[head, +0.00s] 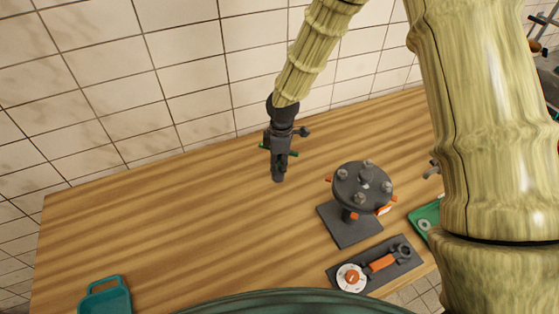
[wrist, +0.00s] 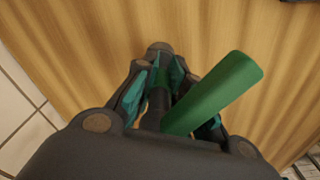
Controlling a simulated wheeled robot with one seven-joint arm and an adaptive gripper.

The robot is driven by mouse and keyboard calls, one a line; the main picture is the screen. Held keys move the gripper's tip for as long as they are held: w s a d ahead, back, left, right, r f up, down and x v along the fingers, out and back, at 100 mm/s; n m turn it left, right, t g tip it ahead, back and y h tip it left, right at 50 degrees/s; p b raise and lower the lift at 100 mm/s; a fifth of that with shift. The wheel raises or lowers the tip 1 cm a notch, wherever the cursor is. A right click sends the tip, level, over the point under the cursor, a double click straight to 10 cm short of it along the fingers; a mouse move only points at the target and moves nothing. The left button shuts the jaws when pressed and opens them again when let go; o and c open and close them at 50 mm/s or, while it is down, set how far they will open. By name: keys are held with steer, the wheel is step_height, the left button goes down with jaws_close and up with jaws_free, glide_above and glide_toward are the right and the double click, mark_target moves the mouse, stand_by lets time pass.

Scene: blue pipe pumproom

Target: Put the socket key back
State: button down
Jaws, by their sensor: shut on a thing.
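My gripper (head: 280,152) hangs above the wooden bench near the tiled wall and is shut on the socket key (head: 278,176). The key has a green cross-handle and a dark shaft with a socket end that points down. In the wrist view the green handle (wrist: 215,95) sticks out to the upper right from between the fingers. The dark shaft runs between the teal-padded fingers of the gripper (wrist: 157,85). The key's height above the bench is hard to judge. Its holder cannot be made out for certain.
A round flange with several bolts (head: 362,187) stands on a dark base right of my gripper. In front of it a dark tray (head: 335,272) holds an orange-handled wrench (head: 381,263) and a white dial (head: 351,278). A green tray (head: 425,213) is partly hidden. A teal bin (head: 105,300) stands front left.

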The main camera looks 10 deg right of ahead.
steer(key=shift+s+d+r, duration=0.15)
steer(key=shift+s+r, duration=0.15)
steer(key=shift+s, duration=0.3)
steer(key=c, duration=1.9)
jaws_free()
steer(key=shift+w+f, duration=0.2)
steer(key=shift+f, duration=0.15)
steer(key=o, duration=0.4)
steer(key=shift+w, duration=0.1)
steer(key=shift+c, duration=0.2)
steer(key=shift+o, duration=0.3)
steer(key=shift+s+r, duration=0.1)
steer(key=shift+s, duration=0.1)
steer(key=shift+w+r, duration=0.2)
steer(key=shift+r, duration=0.15)
steer(key=r+b, duration=0.1)
steer(key=r, duration=0.4)
steer(key=r+b, duration=0.2)
steer(key=r, duration=0.4)
steer(key=shift+s+d+r, duration=0.2)
steer(key=shift+r, duration=0.05)
